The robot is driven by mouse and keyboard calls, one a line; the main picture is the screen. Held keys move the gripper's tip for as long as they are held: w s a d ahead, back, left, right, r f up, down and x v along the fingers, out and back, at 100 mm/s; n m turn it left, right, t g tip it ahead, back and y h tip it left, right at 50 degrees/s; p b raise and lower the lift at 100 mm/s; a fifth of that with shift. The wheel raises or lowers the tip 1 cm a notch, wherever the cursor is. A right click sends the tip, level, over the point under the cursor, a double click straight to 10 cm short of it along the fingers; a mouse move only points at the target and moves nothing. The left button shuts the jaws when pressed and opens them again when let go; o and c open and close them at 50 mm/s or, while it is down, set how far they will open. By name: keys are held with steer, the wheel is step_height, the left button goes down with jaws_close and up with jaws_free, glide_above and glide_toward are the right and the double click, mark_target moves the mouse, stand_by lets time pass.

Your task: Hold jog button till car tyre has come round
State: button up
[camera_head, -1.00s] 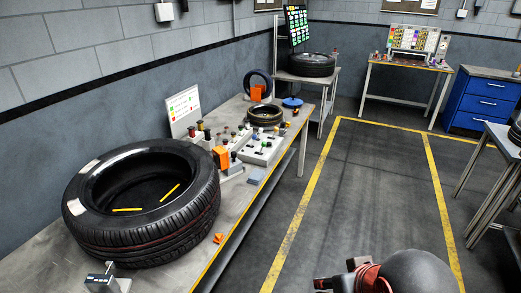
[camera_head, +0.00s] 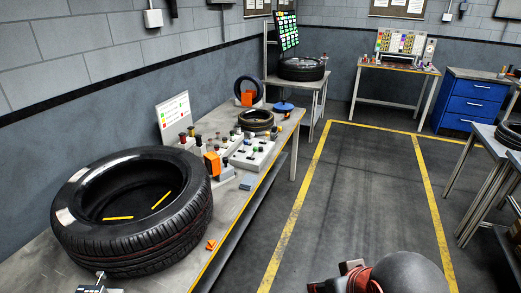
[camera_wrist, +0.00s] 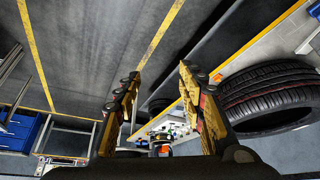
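A large car tyre (camera_head: 135,212) lies flat at the near left of the long bench in the head view, with yellow marks inside its ring. It also shows at the right of the wrist view (camera_wrist: 265,98). Control boxes with several small coloured buttons (camera_head: 235,150) stand on the bench beyond the tyre; which one is the jog button I cannot tell. My gripper (camera_wrist: 157,75) shows in the wrist view with its two fingers apart and nothing between them. It is away from the bench controls. In the head view only part of my arm shows at the bottom right.
A smaller tyre (camera_head: 256,121), a blue ring (camera_head: 250,86) and a sign (camera_head: 174,117) stand on the bench (camera_head: 228,228). Another tyre (camera_head: 301,69) lies on a rear table. Blue drawers (camera_head: 470,101) stand at the right. The yellow-lined floor (camera_head: 370,190) is clear.

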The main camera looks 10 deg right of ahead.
steer(key=shift+c, duration=1.1)
steer(key=c, duration=0.7)
jaws_close()
